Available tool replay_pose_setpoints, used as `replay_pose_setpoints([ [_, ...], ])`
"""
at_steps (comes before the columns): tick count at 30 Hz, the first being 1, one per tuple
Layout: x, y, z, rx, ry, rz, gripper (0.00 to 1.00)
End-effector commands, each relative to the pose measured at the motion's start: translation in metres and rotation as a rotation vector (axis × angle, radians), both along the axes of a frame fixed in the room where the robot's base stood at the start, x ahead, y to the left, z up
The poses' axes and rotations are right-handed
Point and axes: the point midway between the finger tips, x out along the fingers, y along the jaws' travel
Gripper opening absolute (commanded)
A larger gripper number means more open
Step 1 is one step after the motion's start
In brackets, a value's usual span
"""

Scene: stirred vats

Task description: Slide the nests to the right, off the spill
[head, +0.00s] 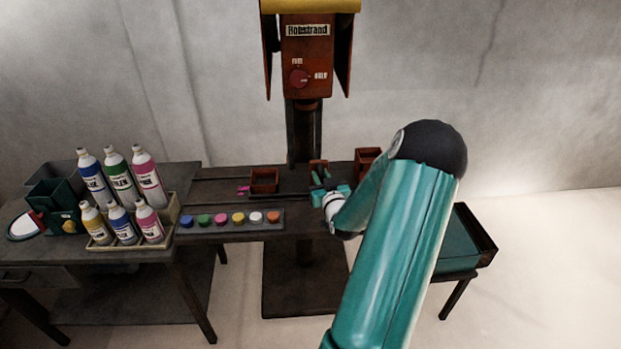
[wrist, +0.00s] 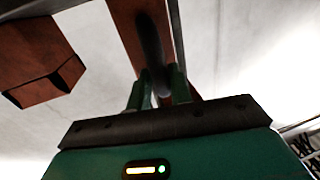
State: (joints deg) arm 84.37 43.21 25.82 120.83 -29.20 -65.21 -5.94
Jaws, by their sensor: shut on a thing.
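A small red-brown open box (head: 264,181), which looks like one of the nests, stands on the dark bench. A pink patch (head: 243,190), probably the spill, shows at its left side. A second red-brown box (head: 367,160) stands farther right, partly behind my arm. My gripper (head: 321,179) is between these two boxes, with its green fingers shut on a red-brown piece (head: 318,165). In the wrist view the fingers (wrist: 159,88) close at a dark strip along this piece; its full shape is hidden. A red-brown box (wrist: 40,72) also shows at the left there.
A strip of coloured paint pots (head: 229,219) lies along the bench's front. At left, several bottles (head: 120,185) stand at a pale tray (head: 100,243). A red machine head (head: 306,55) on a dark column rises behind. A teal-topped stand (head: 460,243) is at right.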

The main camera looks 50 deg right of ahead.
Motion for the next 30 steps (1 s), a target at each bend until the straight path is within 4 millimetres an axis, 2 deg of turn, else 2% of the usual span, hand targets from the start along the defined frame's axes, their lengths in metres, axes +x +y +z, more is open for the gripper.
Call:
replay_pose_setpoints([
  [1, -0.013, -0.011, 0.001, -0.006, 0.002, -0.008, 0.0],
  [9, -0.066, -0.057, 0.001, -0.006, 0.003, -0.006, 0.0],
  [15, -0.096, -0.083, 0.001, -0.006, 0.002, -0.004, 0.0],
  [21, -0.108, -0.095, 0.001, -0.006, 0.001, -0.001, 0.0],
  [30, -0.11, -0.097, 0.002, -0.006, -0.001, -0.002, 0.0],
])
